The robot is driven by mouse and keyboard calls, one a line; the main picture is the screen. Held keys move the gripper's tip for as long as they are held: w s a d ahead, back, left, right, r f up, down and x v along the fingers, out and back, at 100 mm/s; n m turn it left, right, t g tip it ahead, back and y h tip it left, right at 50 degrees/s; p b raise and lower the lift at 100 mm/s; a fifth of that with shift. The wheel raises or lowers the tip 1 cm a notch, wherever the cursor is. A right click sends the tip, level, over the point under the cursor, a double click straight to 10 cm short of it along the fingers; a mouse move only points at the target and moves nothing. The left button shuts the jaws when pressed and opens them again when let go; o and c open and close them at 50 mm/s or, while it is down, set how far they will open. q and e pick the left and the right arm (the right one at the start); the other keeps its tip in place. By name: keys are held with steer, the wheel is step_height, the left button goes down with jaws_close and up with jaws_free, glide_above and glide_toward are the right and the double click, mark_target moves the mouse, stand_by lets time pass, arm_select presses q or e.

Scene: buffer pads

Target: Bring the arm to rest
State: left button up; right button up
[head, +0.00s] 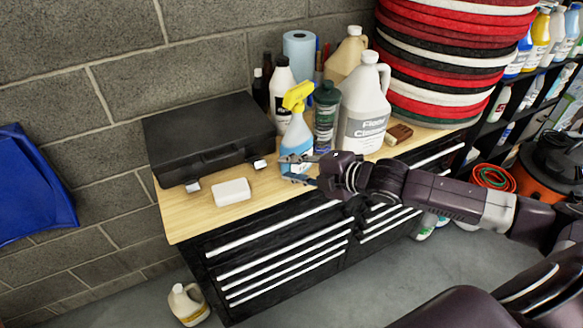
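My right arm comes in from the right, and its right gripper (293,168) is at the front edge of the wooden worktop (188,217). Its two fingers are apart and point left. They overlap the lower part of a spray bottle (297,135) with a yellow head and blue liquid. The bottle stands upright. I cannot tell whether the fingers touch it or are only in front of it. My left gripper is not in view.
On the worktop are a black case (208,135), a white block (231,192), a green bottle (326,112) and a large white jug (363,110). Stacked red, black and white pads (445,60) stand at right. Another jug (188,304) is on the floor. Open floor lies in front.

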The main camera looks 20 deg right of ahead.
stand_by(0.5)
steer(key=s+a+f+m+g+h, duration=0.2)
steer(key=s+a+f+m+g, duration=0.1)
steer(key=s+a+f+m, duration=0.75)
steer(key=s+d+f+m+g+h, duration=0.25)
steer(key=s+m, duration=0.25)
steer(key=s, duration=0.5)
steer(key=s+d+f+m+g+h, duration=0.1)
steer(key=s+d+f+m+g, duration=0.25)
steer(key=s, duration=0.65)
step_height(320, 180, down, 30)
steer(key=s+r+b, duration=0.1)
steer(key=s+b, duration=0.1)
steer(key=s+d+f+g+b, duration=0.1)
steer(key=s+d+f+b, duration=0.1)
steer(key=s+f, duration=1.4)
steer(key=shift+s+d+f+g, duration=0.25)
steer(key=shift+d+f+g, duration=0.05)
steer(key=shift+d+f, duration=0.25)
steer(key=shift+h, duration=0.25)
